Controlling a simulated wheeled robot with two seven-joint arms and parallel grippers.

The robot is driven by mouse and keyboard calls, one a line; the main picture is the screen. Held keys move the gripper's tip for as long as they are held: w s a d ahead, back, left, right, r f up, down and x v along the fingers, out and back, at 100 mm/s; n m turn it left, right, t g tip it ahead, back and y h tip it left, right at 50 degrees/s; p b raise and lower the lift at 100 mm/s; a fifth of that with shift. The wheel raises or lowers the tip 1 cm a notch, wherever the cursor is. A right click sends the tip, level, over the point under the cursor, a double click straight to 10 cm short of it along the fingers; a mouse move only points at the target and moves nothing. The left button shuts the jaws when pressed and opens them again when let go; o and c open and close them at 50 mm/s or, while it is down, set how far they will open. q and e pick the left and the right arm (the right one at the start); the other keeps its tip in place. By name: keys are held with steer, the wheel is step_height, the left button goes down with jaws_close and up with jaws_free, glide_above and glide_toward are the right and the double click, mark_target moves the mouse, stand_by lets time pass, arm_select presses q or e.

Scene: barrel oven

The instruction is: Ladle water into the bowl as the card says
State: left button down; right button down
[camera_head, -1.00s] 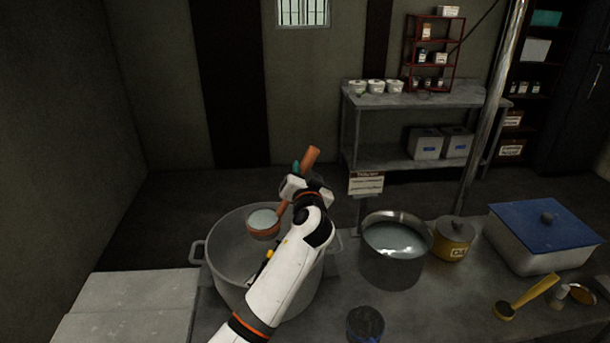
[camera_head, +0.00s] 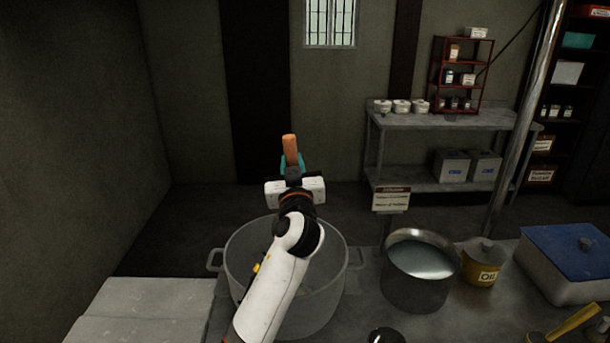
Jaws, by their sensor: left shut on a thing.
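My left gripper (camera_head: 292,172) is shut on the ladle, whose orange-brown handle (camera_head: 290,150) sticks up above the jaws. The ladle's cup is hidden behind my gripper and arm. They are over the far rim of a big grey two-handled pot (camera_head: 240,262), the wide bowl-like vessel; its inside is partly hidden by my arm. A metal pot (camera_head: 412,290) of pale water (camera_head: 420,260) stands to the right. A card (camera_head: 391,199) on a stand is behind it; its text is too small to read.
A yellow tin (camera_head: 482,270) and a white box with a blue lid (camera_head: 570,250) stand right of the water pot. A yellow-handled tool (camera_head: 572,325) lies at the lower right. Pale slabs (camera_head: 140,310) are at left. A shelf table (camera_head: 445,120) stands behind.

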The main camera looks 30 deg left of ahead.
arm_select(q)
steer(key=s+a+f+n+g+y+b, duration=0.4)
steer(key=s+a+f+n+b, duration=0.4)
steer(key=n+b, duration=0.8)
steer(key=s+a+y+b, duration=0.1)
steer(key=s+b, duration=0.2)
steer(key=b, duration=0.2)
steer(key=shift+a+f+n+b, duration=0.15)
steer(key=shift+a+n+b, duration=0.05)
steer(key=shift+n+b, duration=0.2)
steer(key=shift+s, duration=0.1)
stand_by(0.7)
